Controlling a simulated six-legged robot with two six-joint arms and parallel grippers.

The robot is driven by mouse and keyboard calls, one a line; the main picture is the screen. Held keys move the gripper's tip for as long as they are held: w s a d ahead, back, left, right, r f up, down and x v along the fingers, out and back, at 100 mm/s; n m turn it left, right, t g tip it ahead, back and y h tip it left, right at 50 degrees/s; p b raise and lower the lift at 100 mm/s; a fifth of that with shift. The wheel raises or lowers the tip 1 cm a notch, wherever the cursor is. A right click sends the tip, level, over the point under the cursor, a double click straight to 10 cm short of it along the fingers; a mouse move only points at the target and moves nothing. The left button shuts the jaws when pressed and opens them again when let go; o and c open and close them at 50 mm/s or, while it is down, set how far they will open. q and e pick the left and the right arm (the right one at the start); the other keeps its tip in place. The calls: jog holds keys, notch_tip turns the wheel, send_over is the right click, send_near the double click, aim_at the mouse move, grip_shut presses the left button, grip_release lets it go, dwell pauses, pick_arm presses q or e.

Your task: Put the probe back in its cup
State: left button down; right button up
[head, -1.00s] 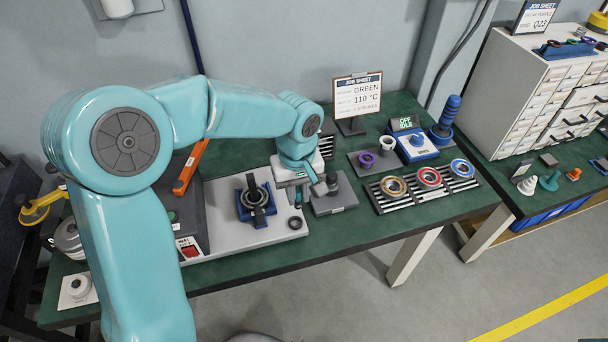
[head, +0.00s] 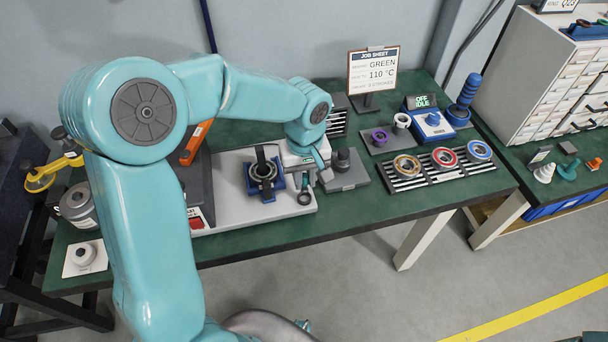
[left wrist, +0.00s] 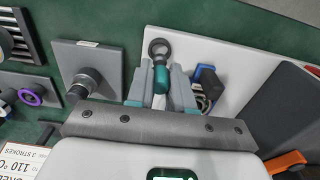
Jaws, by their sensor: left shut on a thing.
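My left gripper (left wrist: 160,92) is shut on the teal probe (left wrist: 160,79), whose handle shows between the two grey fingers in the left wrist view. In the head view my left gripper (head: 306,178) is over the front right corner of the light grey plate (head: 225,208). A dark ring-shaped piece, which looks like the cup (head: 305,198), is at that corner just below the probe. It also shows just beyond the probe in the left wrist view (left wrist: 151,44). The probe's tip is hard to make out, and I cannot tell whether it touches the cup. My right gripper is not in view.
A blue fixture with a black ring (head: 263,173) stands left of the gripper. A grey block with a dark post (head: 344,165) stands close on its right. A slotted rack (head: 466,171) with colored rings and a job sheet (head: 373,71) are farther right.

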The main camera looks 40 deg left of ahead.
aim_at(304, 189)
pick_arm(q)
jog(key=shift+f, duration=0.1)
jog(key=shift+f+b, duration=1.05)
jog(key=shift+f, duration=0.05)
jog(key=shift+f+b, duration=0.55)
jog(key=shift+f, duration=0.05)
jog(key=c, duration=0.9)
grip_release()
jog(key=shift+r, duration=0.1)
notch_tip(304, 189, up, 8)
jog(key=p, duration=0.6)
